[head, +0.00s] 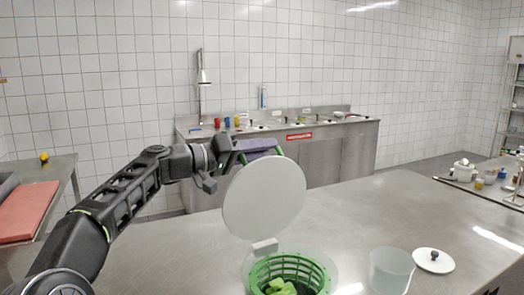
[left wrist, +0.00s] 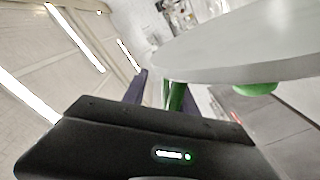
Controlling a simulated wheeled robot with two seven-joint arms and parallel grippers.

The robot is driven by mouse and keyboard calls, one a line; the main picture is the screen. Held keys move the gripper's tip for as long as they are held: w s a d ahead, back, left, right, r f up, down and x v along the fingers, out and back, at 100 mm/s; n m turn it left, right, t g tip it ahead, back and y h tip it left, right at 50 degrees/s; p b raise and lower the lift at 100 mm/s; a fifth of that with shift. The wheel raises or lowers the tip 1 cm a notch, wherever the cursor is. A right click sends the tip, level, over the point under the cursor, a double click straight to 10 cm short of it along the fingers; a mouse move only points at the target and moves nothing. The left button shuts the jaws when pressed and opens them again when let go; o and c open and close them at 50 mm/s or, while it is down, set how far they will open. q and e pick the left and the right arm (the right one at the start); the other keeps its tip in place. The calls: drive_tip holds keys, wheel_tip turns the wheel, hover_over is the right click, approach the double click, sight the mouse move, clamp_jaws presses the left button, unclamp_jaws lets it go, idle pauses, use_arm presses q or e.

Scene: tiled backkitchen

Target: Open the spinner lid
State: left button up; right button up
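The spinner lid (head: 264,198) is a round pale disc. It stands raised and steeply tilted, its lower edge at a small white block (head: 265,246) on the rim of the salad spinner. The spinner's green basket (head: 318,272) is uncovered, with green pieces (head: 281,287) inside. My left gripper (head: 262,150) is behind the lid's upper edge, partly hidden by it. Its purple and green parts show there. In the left wrist view the lid (left wrist: 245,48) runs close beside the fingers; contact and finger gap are unclear. My right gripper is not visible.
The steel table has a clear bowl (head: 391,270) and a white knobbed lid (head: 433,261) right of the spinner. Pots and jars (head: 463,171) stand at far right. A sink counter (head: 300,133) lines the back wall. The table's right middle is clear.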

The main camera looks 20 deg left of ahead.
use_arm(q)
drive_tip(key=shift+s, duration=0.1)
drive_tip(key=b+v, duration=0.2)
drive_tip(key=v, duration=0.5)
drive_tip(key=shift+s+a+b, duration=0.25)
drive_tip(key=shift+b, duration=0.1)
drive_tip(key=shift+s+a, duration=0.1)
drive_tip(key=shift+a, duration=0.05)
drive_tip(key=b+v, duration=0.3)
drive_tip(key=v, duration=0.5)
drive_tip(key=shift+s+a, duration=0.2)
drive_tip(key=shift+s, duration=0.1)
